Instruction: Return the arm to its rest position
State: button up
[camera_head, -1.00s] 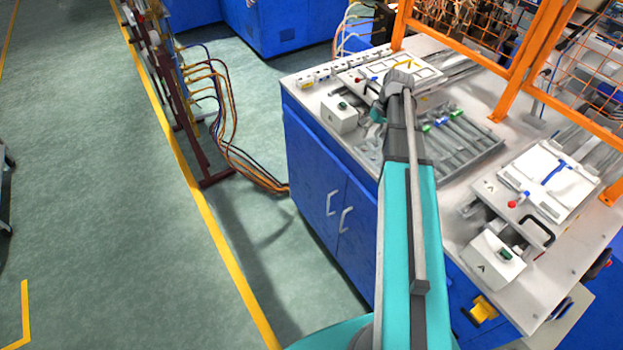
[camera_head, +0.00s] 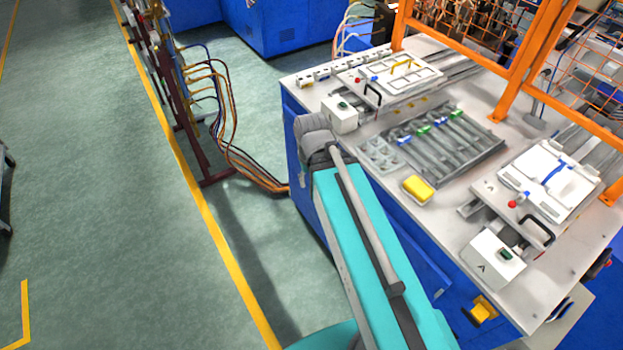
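My teal and grey arm (camera_head: 365,255) reaches up from the bottom of the head view. Its grey elbow end (camera_head: 318,138) is at the front left edge of the white worktop (camera_head: 462,185), over the blue cabinet side. The gripper itself does not show; it is hidden behind or below the arm, so I cannot see its fingers or whether it holds anything.
On the worktop are a grey tray with slots (camera_head: 445,150), a yellow block (camera_head: 418,188), two fixtures with black handles, a far one (camera_head: 390,75) and a near one (camera_head: 550,180), and white button boxes (camera_head: 340,113). An orange frame (camera_head: 510,85) stands behind. Green floor (camera_head: 120,200) is clear at left.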

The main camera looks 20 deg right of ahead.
dwell(0.3)
notch_tip(320, 180, down, 4)
jog(key=b, duration=0.4)
jog(key=shift+f, duration=0.25)
dwell(1.3)
